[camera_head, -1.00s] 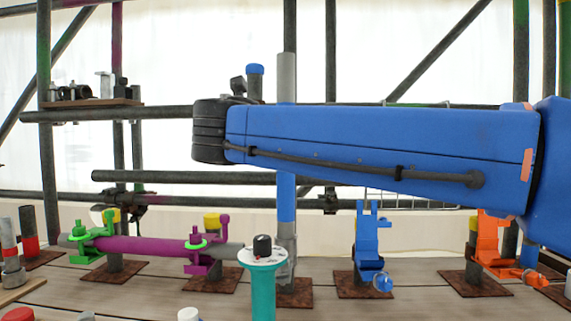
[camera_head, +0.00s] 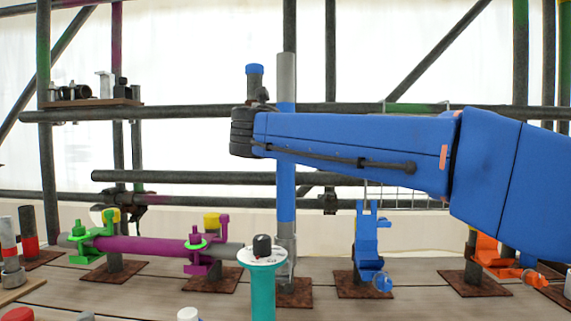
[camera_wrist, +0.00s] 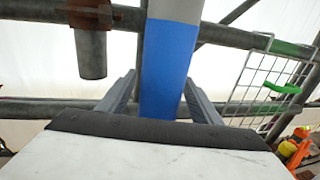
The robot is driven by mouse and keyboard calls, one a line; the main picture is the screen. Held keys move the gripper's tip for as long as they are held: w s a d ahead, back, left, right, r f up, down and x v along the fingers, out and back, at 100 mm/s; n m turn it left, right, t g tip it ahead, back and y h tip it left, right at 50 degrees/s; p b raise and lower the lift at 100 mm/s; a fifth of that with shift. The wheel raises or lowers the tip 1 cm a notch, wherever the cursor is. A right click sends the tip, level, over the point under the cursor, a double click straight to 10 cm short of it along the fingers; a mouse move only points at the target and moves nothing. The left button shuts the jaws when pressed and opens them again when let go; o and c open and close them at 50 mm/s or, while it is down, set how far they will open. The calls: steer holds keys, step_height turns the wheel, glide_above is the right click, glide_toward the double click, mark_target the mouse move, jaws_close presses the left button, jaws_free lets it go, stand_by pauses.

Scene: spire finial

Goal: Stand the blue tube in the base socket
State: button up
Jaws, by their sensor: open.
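The blue tube (camera_head: 287,203), grey at its top with a long blue band, stands upright at the middle of the head view. Its lower end meets a grey base socket (camera_head: 285,268) on a rusty plate; the teal post partly hides that joint, so the seating depth is unclear. In the wrist view the blue tube (camera_wrist: 168,65) rises between the two grey fingers of my gripper (camera_wrist: 160,95). The fingers are spread, with a visible gap at the right finger. In the head view my blue arm crosses in front of the tube and my fingers are hidden.
A teal post (camera_head: 262,290) with a white disc stands in front. A purple tube (camera_head: 140,246) lies in clamps at left. A blue clamp (camera_head: 368,240) and an orange clamp (camera_head: 495,260) stand at right. Scaffold rails (camera_head: 190,112) and a wire basket (camera_wrist: 270,85) are close behind.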

steer(key=shift+w, duration=0.4)
jaws_close()
steer(key=shift+d+r, duration=0.1)
